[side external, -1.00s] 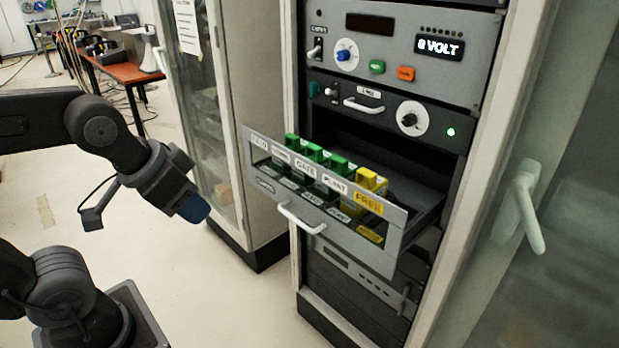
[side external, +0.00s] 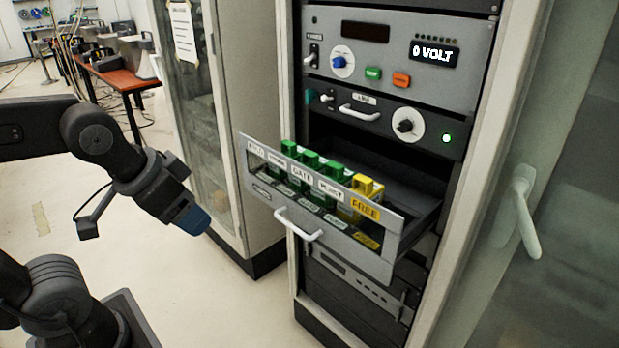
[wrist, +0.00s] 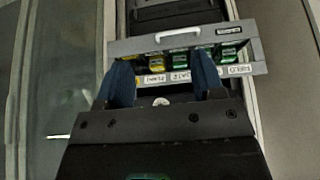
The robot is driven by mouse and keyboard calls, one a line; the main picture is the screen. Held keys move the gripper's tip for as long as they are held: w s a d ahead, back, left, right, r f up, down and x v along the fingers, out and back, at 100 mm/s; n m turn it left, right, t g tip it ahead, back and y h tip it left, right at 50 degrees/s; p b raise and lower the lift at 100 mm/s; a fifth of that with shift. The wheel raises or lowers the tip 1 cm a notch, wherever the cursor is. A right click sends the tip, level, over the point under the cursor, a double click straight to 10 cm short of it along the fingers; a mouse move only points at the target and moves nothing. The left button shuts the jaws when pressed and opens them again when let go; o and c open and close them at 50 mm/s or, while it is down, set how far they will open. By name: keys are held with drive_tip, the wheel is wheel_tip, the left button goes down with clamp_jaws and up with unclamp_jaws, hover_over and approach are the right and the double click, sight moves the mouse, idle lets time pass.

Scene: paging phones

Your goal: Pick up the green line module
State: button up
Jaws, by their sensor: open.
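Several green modules (side external: 311,160) stand in a row in the pulled-out drawer (side external: 375,258), with a yellow module (side external: 362,186) at the row's right end. White labels, one reading GATE and one PLANT, run along the drawer front; a yellow label by the yellow module reads FREE. I cannot tell which green one is the line module. My gripper (side external: 192,217) has blue fingers and is outside the drawer, to its left in the side view, touching nothing. In the wrist view my gripper (wrist: 162,74) is open and empty, with the green modules (wrist: 190,61) beyond its fingers.
The drawer handle (side external: 298,226) sticks out at the front. Rack panels with knobs and a handle (side external: 359,114) are above the drawer. An open cabinet door with a white handle (side external: 522,212) is at the right. The floor (side external: 215,300) before the rack is clear.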

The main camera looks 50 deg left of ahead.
drive_tip(key=shift+o, duration=1.2)
wheel_tip(320, 180, up, 4)
drive_tip(key=g, duration=0.1)
hover_over(310, 153)
drive_tip(key=s, duration=0.5)
drive_tip(key=x, duration=0.8)
drive_tip(key=shift+w+d+f, duration=0.1)
drive_tip(key=shift+d+f, duration=0.05)
drive_tip(key=shift+d, duration=0.1)
drive_tip(key=shift+a+x, duration=0.15)
drive_tip(key=shift+x, duration=1.2)
drive_tip(key=shift+a+x, duration=0.15)
drive_tip(key=shift+x, duration=1.2)
